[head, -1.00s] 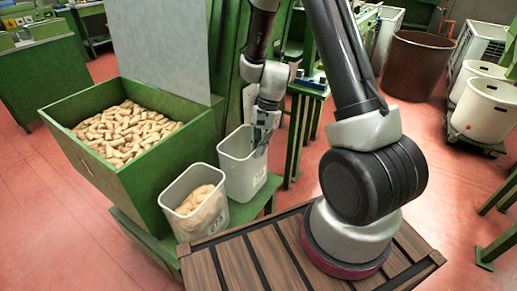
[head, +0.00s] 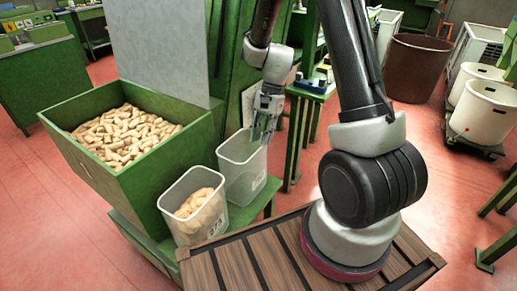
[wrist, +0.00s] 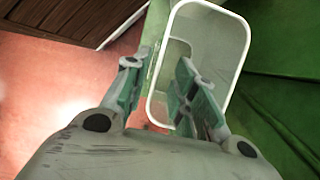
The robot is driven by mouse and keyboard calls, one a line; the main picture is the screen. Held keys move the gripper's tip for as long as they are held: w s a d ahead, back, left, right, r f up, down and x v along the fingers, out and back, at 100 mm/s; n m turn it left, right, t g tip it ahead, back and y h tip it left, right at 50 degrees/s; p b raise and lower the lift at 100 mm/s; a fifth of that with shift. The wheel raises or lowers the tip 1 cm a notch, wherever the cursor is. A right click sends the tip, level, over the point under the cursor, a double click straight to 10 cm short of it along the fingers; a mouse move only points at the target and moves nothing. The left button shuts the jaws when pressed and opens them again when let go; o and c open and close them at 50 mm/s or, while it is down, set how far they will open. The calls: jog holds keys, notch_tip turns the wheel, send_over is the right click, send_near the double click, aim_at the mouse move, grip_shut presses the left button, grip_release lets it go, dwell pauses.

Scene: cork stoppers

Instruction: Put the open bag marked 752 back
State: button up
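I cannot make out a bag marked 752. Two pale, translucent open containers stand side by side on a green ledge. The nearer container (head: 213,225) holds pale corks and bears a dark marking that I cannot read surely. The farther container (head: 235,185) looks empty and has a small label, too small to read; its rim also shows in the wrist view (wrist: 243,45). My gripper (head: 262,130) is at this container's far right rim. In the wrist view my gripper (wrist: 158,68) has its fingers apart, one outside the near wall and one over the opening. Nothing is held.
A green hopper (head: 175,165) full of corks (head: 122,136) stands left of the containers. A slatted wooden deck (head: 235,265) lies in front. A small green table (head: 318,88) stands behind right. A brown tub (head: 415,70) and white tubs (head: 487,108) are farther right.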

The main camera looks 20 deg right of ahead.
jog(key=s+d+r+n+t+h, duration=0.1)
jog(key=s+d+r+n, duration=0.15)
jog(key=r, duration=0.65)
jog(key=s+d+r+n+t+h, duration=0.1)
jog(key=s+d+r+n+t, duration=0.15)
jog(key=r, duration=0.65)
jog(key=s+d+r+n+t+h, duration=0.1)
jog(key=s+r+n, duration=0.2)
jog(key=s, duration=0.4)
jog(key=s+d+r+n+t, duration=0.2)
jog(key=s+r+n, duration=0.1)
jog(key=s, duration=0.5)
jog(key=shift+r+h, duration=0.4)
jog(key=shift+r, duration=0.25)
jog(key=shift+w+a, duration=0.1)
